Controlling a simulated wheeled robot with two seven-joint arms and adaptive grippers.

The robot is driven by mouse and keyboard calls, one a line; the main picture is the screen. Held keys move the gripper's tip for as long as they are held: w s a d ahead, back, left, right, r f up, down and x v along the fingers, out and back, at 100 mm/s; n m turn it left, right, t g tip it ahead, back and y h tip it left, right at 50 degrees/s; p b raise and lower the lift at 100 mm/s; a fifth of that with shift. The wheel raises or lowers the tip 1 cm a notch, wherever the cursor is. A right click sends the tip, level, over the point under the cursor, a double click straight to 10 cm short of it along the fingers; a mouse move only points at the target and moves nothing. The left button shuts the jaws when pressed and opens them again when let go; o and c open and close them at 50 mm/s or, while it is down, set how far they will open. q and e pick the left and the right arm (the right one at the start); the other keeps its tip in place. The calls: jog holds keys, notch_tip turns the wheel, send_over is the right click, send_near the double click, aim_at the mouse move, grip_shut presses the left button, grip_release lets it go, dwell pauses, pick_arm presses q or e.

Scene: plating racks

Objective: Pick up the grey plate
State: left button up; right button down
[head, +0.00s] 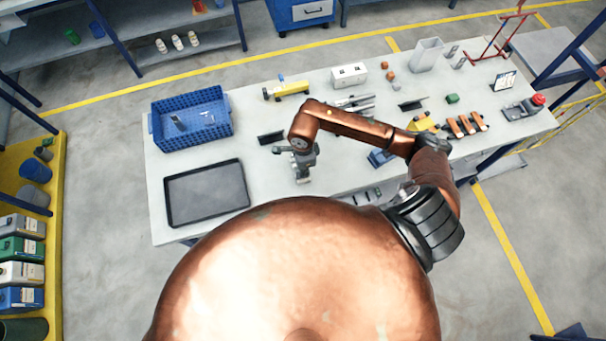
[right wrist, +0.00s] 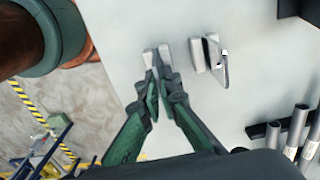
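My right gripper (head: 303,174) hangs over the front middle of the white table in the head view. In the right wrist view its two green-and-grey fingers (right wrist: 157,57) come together at the tips, with little or no gap, and nothing clear shows between them. Just right of the tips are a light grey block (right wrist: 197,55) and a thin grey piece with an angled edge (right wrist: 217,62). I cannot tell surely which of these is the grey plate. The gripper hides this spot in the head view. My left gripper is not in view.
A black tray (head: 207,216) and a blue crate (head: 157,129) stand on the table's left. Grey tubes (right wrist: 293,131) stand right of the gripper in the wrist view. Tools and small blocks (head: 452,99) crowd the table's right half.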

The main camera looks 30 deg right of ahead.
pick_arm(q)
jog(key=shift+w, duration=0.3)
pick_arm(e)
jog(key=shift+r, duration=0.15)
